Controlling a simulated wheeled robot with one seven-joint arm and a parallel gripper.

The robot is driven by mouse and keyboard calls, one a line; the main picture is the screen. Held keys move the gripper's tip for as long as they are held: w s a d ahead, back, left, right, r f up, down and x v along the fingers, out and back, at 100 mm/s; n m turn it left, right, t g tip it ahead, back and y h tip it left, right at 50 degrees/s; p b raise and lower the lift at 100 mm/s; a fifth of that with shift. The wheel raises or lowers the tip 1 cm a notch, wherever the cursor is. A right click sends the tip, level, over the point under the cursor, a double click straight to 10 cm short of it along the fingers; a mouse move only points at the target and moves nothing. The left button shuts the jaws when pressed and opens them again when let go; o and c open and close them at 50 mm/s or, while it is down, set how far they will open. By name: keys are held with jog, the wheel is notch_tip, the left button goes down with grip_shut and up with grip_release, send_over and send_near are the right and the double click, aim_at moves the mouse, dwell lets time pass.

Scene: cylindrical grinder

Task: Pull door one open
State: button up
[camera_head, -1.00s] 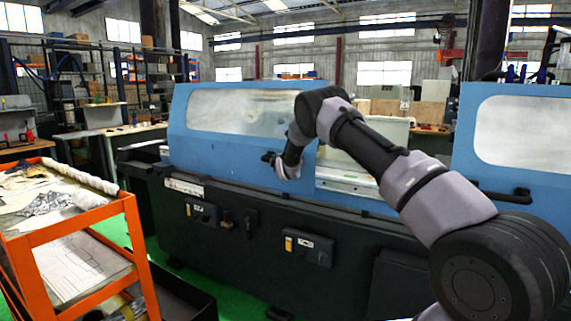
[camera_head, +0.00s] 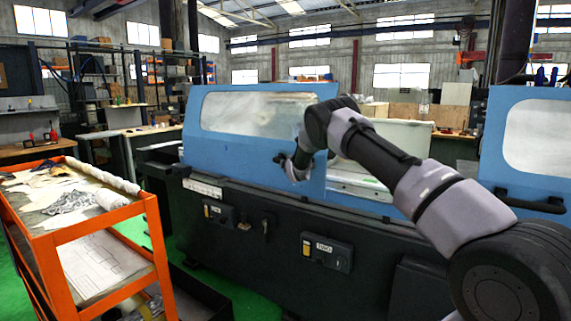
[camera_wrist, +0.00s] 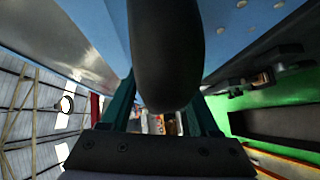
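Door one is the blue sliding door (camera_head: 199,145) with a large window, on the left part of the grinder. Its dark handle sits near the door's right edge and is mostly covered by my gripper (camera_head: 287,163) in the head view. In the wrist view the rounded black handle (camera_wrist: 166,60) stands between the two dark teal fingers of my gripper (camera_wrist: 163,108). The fingers flank it closely on both sides, so the gripper looks shut on it. The exact contact is partly hidden. To the right of the door is an opening (camera_head: 365,180) with light parts inside.
A second blue door (camera_head: 490,150) with its own dark handle (camera_head: 530,201) stands at the right. An orange cart (camera_head: 95,230) with papers and cloths stands front left. The dark grinder base (camera_head: 275,235) carries small control boxes. Green floor shows between cart and grinder.

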jog(key=v, duration=1)
jog(key=shift+s, duration=0.4)
jog(key=shift+d, duration=0.15)
jog(key=s+d+r+m+g+h, duration=0.1)
jog(key=s+d+r+m, duration=0.1)
jog(key=d+r+m, duration=0.35)
jog(key=s+d+r+m+g+h, duration=0.1)
jog(key=s+d+r+m+g, duration=0.1)
jog(key=s+d+r+m, duration=0.5)
jog(key=s+d+r+m+g, duration=0.1)
jog(key=s+d+r, duration=0.4)
jog(key=s+r, duration=0.6)
jog(key=s+d+m+g, duration=0.1)
jog(key=s+m, duration=0.3)
jog(key=s, duration=1.4)
jog(key=s+d+m+g, duration=0.2)
jog(key=s+m+g, duration=0.2)
jog(key=s, duration=1.4)
jog(key=shift+s+d+m+y, duration=0.2)
jog(key=shift+d+m+y, duration=0.15)
jog(key=shift+m, duration=0.3)
jog(key=shift+f, duration=0.15)
